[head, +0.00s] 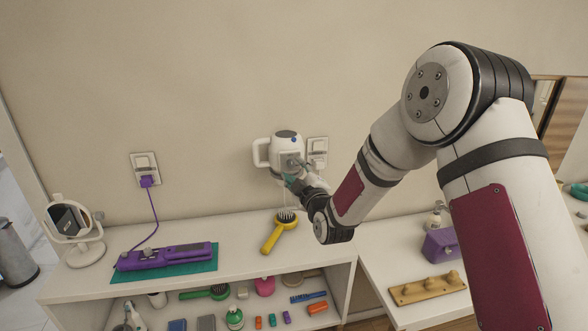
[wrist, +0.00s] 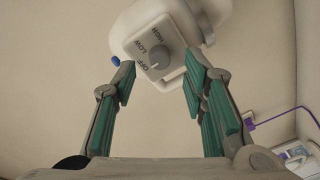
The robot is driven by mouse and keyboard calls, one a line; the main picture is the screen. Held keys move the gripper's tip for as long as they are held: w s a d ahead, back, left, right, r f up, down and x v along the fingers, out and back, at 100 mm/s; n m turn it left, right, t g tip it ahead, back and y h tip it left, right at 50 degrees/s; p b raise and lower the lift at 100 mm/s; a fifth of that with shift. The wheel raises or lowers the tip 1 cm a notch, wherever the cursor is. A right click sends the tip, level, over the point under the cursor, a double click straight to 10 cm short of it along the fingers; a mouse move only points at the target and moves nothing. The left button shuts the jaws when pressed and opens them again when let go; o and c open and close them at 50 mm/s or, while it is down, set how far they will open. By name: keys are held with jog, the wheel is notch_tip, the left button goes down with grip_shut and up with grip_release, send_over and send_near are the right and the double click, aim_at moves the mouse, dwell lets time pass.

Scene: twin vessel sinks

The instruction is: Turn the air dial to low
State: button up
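The grey round air dial (wrist: 160,57) sits on the front of a white wall-mounted dryer (head: 287,145), with OFF, LOW and HIGH printed around its left side. A small pale mark on the dial seems to face OFF, but it is too small to be sure. My gripper (wrist: 159,76) is open and empty, with green-padded fingers to either side of the dial and a little short of it. In the head view my gripper (head: 291,176) is just in front of the dryer and hides the dial.
A wall socket (head: 317,148) is right of the dryer. A purple box (head: 440,246) stands at right.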

aim_at(291, 164)
jog(key=shift+x, duration=1.2)
grip_shut()
jog(key=shift+m, duration=0.3)
jog(key=m, duration=0.5)
jog(key=shift+f+m+t, duration=0.15)
jog(key=shift+m+t, duration=0.15)
jog(key=shift+t, duration=0.1)
jog(key=m, duration=0.6)
jog(key=shift+t+h, duration=0.3)
